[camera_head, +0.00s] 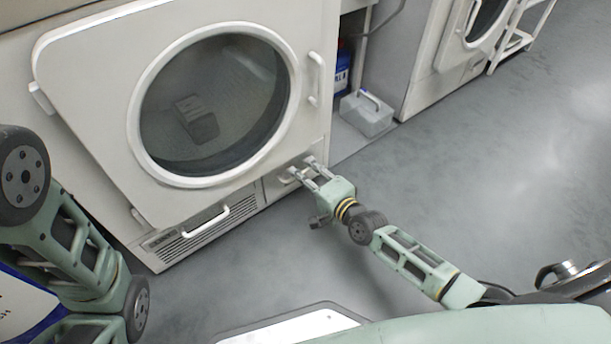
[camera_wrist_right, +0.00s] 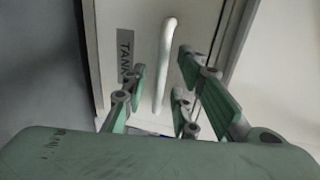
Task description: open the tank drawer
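The tank drawer (camera_head: 273,185) is a small pale front panel low at the right of the big machine, and it looks flush with it. In the right wrist view the drawer front (camera_wrist_right: 205,20) carries a dark "TANK" label (camera_wrist_right: 125,55) and a white bar handle (camera_wrist_right: 166,50). My right gripper (camera_head: 300,168) is at the drawer front. Its fingers are open, one on either side of the handle in the wrist view; I see no clear contact. My left arm shows at the left edge of the head view, but its gripper does not.
Above the drawer is the machine's round door (camera_head: 215,105), shut. A lower grille panel with a handle (camera_head: 205,222) is to the left. A clear box (camera_head: 366,115) and a blue container (camera_head: 342,70) stand in the gap at right. The grey floor at right is clear.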

